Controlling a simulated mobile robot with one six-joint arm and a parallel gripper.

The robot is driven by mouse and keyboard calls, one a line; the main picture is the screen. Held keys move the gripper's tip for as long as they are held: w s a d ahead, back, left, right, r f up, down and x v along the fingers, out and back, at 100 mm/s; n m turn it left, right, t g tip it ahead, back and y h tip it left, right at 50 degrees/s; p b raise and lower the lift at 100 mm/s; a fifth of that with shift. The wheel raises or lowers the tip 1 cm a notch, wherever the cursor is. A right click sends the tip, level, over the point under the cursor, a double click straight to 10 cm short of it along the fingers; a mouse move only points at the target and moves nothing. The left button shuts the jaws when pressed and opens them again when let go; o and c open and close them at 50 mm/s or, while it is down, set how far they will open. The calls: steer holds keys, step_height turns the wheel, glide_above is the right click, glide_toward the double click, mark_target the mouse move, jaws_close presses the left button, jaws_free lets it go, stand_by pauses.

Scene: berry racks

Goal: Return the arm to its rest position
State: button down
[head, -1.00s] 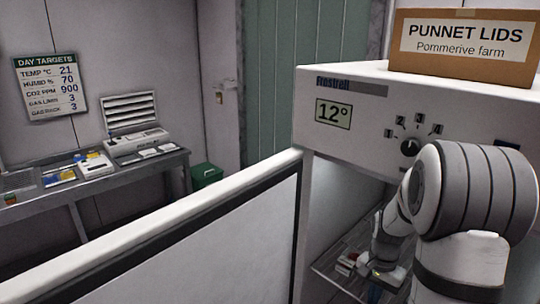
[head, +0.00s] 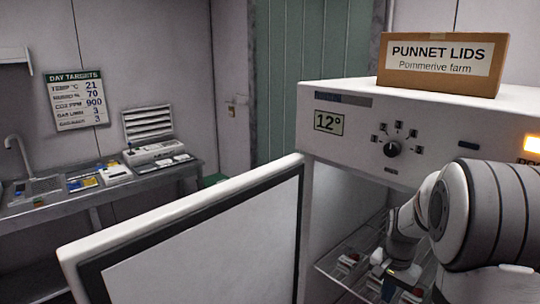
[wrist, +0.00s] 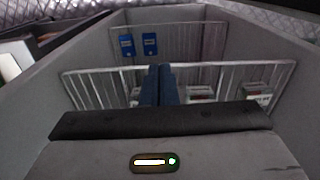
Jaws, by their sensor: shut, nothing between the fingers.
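My arm (head: 470,215) reaches in front of the open white cabinet (head: 345,95), with its wrist low inside the opening. My gripper (wrist: 158,72) shows in the wrist view with its two dark blue fingers together and nothing between them. The fingers point over a white wire shelf (wrist: 90,72) inside the cabinet. In the head view the fingertips are hard to make out behind the wrist.
The cabinet's open door (head: 200,235) stands out to the left. Small punnets (head: 350,262) sit on the wire shelf near my wrist. A cardboard box (head: 440,65) is on top. A bench (head: 100,190) with a sink stands far left.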

steer(key=s+a+r+n+t, duration=0.1)
steer(key=s+a+r+n, duration=0.3)
steer(key=s+a, duration=0.3)
steer(key=s+a+r+n+t, duration=0.1)
steer(key=s+a+r+n, duration=0.4)
steer(key=s, duration=0.6)
steer(key=shift+s+a+r+t, duration=0.25)
steer(key=shift+s+a+t, duration=0.1)
steer(key=shift+a, duration=0.85)
steer(key=shift+d, duration=0.1)
